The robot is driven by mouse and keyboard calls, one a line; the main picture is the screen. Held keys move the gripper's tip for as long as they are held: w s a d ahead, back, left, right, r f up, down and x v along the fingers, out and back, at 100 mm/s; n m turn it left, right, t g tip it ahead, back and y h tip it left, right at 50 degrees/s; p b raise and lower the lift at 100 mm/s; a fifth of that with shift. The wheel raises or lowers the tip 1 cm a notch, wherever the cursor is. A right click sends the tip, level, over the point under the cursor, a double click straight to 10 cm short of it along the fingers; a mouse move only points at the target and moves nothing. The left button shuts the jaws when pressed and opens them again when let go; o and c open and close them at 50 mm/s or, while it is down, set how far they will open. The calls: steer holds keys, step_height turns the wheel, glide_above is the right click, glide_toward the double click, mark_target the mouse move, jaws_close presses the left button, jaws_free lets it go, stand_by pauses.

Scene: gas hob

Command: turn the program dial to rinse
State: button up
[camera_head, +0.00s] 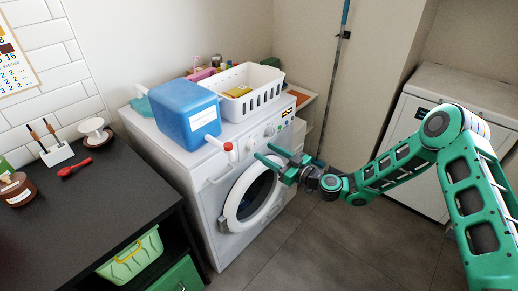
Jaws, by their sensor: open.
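The white washing machine (209,193) stands against the wall with its round door at the front. Small pale knobs sit along its upper front panel, one (251,146) close to my gripper and another (269,131) further right. I cannot tell which is the program dial, and their markings are too small to read. My green gripper (265,152) is open and empty in front of the panel, just above the door. Its fingers point left at the panel and overlap its lower edge in this view. I cannot tell whether they touch anything.
A blue container (188,112) and a white basket (250,91) stand on the machine. A dark counter (95,215) is on the left, and a white appliance (412,150) on the right. The floor between is clear.

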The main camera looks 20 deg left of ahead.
mark_target(255, 146)
steer(key=shift+x, duration=2.55)
steer(key=c, duration=1)
